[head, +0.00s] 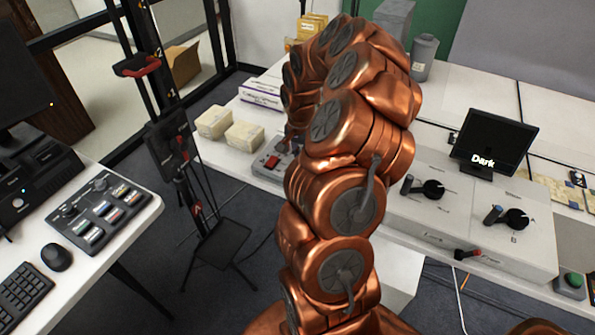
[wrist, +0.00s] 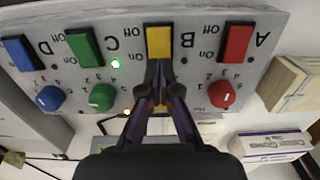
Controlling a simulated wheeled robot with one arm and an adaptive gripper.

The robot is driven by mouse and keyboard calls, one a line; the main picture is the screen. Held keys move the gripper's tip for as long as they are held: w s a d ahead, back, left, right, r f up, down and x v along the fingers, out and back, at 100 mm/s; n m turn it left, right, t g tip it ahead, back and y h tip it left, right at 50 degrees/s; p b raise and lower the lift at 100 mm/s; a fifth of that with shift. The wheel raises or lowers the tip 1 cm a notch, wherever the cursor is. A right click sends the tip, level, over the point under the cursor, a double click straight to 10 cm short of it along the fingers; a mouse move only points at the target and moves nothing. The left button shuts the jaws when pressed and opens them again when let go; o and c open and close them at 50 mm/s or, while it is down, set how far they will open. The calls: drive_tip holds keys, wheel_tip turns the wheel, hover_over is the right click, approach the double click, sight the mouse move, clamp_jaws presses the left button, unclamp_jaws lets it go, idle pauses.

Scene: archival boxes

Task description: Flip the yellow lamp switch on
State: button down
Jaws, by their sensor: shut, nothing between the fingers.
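The yellow switch (wrist: 158,40) is a rocker labelled B on a grey switch panel (wrist: 206,28) in the wrist view, where the labels appear upside down. My gripper (wrist: 160,68) is shut and empty, its fingertips together at the switch's lower end in the picture. I cannot tell whether they touch it. The small indicator beside B looks dark. The panel also shows in the head view (head: 266,162), partly behind my copper arm, which hides my gripper and the yellow switch there.
A red switch (wrist: 235,42) is to the right; green (wrist: 84,46) and blue (wrist: 23,53) switches are to the left. The light by the green switch is lit. Red (wrist: 222,94), green (wrist: 102,97) and blue (wrist: 49,98) knobs lie below. Boxes (wrist: 270,145) stand nearby.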

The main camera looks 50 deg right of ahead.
drive_tip(key=shift+f+b, duration=0.8)
drive_tip(key=shift+f, duration=0.25)
idle(0.7)
drive_tip(key=shift+r, duration=3.5)
